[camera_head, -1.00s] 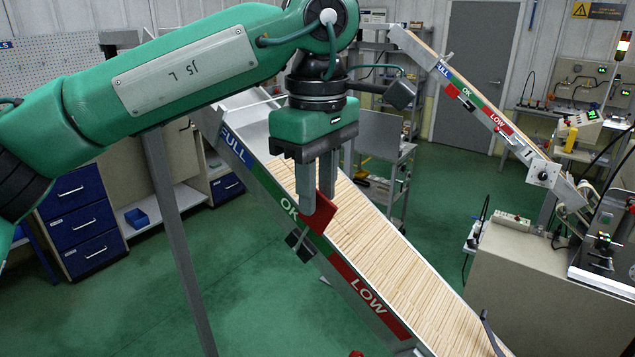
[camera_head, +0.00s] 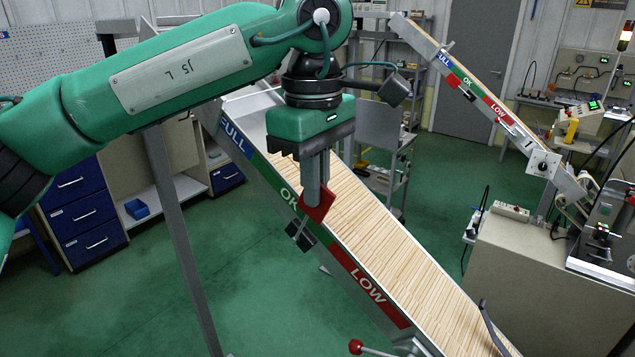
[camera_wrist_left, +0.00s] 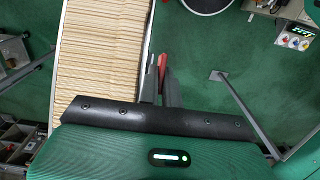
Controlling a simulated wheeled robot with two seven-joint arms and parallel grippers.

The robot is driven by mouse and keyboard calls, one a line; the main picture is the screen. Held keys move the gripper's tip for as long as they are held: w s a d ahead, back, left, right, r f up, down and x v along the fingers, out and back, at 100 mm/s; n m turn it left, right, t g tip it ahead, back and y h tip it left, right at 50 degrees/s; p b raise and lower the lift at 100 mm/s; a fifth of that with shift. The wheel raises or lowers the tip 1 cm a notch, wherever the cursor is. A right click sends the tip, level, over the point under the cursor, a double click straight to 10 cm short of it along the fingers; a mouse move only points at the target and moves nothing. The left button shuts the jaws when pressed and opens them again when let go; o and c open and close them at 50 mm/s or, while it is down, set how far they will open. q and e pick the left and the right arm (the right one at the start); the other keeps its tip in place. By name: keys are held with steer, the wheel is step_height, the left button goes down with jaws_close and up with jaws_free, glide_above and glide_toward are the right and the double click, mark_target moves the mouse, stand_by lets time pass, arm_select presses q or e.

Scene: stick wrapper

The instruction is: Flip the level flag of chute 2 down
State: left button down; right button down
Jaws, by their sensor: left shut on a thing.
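The near chute (camera_head: 430,285) slopes down to the right, full of light wooden sticks, with FULL, OK and LOW bands on its side rail. Its own number does not show. A red flag (camera_head: 321,206) stands up at the rail near the OK–LOW border, above a small dark bracket (camera_head: 300,236). My left gripper (camera_head: 314,192) points down, with its fingers shut on the flag. In the left wrist view the red flag (camera_wrist_left: 164,72) shows between the fingertips (camera_wrist_left: 158,82), beside the chute's edge. The fingers hide part of the flag. My right gripper is not in view.
A second chute (camera_head: 485,100), labelled 1, stands behind to the right with its own FULL, OK and LOW bands. A red-knobbed lever (camera_head: 356,346) sits near the bottom edge. A beige cabinet (camera_head: 520,265) stands at the right. Green floor is open left of the near chute.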

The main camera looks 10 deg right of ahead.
mark_target(302, 194)
arm_select(q)
steer(key=shift+w+a+r+g+h+b, duration=0.15)
steer(key=shift+w+a+g+h+b, duration=0.8)
steer(key=shift+w+a, duration=0.25)
steer(key=shift+w+a+g+h+b, duration=0.55)
steer(key=shift+w+a+g+h, duration=0.4)
steer(key=shift+g+h, duration=0.1)
steer(key=shift+w+a+g+h+b, duration=0.3)
steer(key=shift+w+a+g+h, duration=0.1)
